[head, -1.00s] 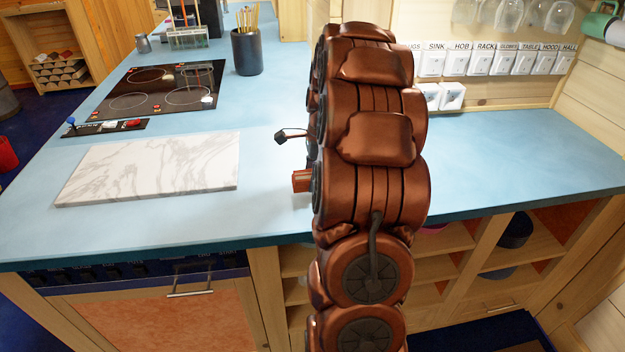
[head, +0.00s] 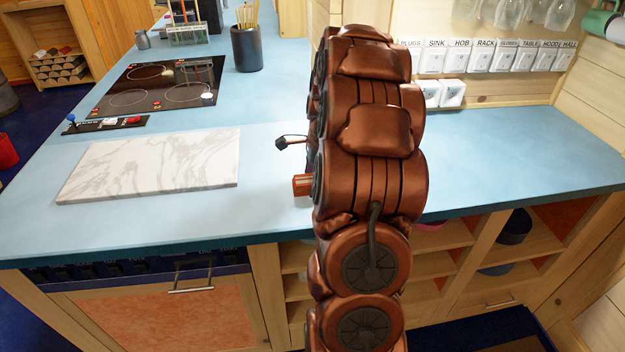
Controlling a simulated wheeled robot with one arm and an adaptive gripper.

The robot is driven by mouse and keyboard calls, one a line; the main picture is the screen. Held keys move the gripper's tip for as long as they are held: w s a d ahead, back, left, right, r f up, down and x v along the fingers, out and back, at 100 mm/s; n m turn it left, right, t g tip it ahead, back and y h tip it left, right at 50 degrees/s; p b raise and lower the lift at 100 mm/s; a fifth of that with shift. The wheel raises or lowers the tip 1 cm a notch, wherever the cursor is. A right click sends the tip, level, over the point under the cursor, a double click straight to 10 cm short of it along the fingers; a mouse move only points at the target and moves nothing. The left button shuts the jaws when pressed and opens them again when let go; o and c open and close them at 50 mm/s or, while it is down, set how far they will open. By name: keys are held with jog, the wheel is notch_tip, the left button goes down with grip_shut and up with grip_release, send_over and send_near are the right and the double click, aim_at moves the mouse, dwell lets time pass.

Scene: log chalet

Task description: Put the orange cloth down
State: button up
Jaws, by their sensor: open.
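The orange cloth does not show in the head view. I cannot tell where the cloth is.
A marble board (head: 150,165) lies on the left worktop, with a black hob (head: 160,88) and a dark pencil cup (head: 246,48) beyond. A reddish block (head: 302,185) and a dark-tipped object (head: 290,142) peek out beside my arm. The right worktop is clear.

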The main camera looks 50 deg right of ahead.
jog(key=shift+r, duration=0.1)
notch_tip(320, 180, up, 12)
jog(key=s+d+b, duration=0.1)
jog(key=b, duration=0.1)
jog(key=shift+d, duration=0.25)
jog(key=s+a+f+n+g, duration=0.1)
jog(key=s+a+n, duration=0.2)
jog(key=a+n, duration=0.55)
jog(key=s+a+n+g, duration=0.15)
jog(key=a+n, duration=0.25)
jog(key=a, duration=0.9)
jog(key=s+a+f+n, duration=0.3)
jog(key=s+a+n, duration=0.3)
jog(key=s, duration=0.3)
jog(key=s+a+f+n+h, duration=0.1)
jog(key=s+a+f+n, duration=0.2)
jog(key=s+a+n, duration=0.3)
jog(key=s+n, duration=0.1)
jog(key=s, duration=0.2)
jog(key=shift+s+f, duration=0.25)
jog(key=shift+f, duration=0.15)
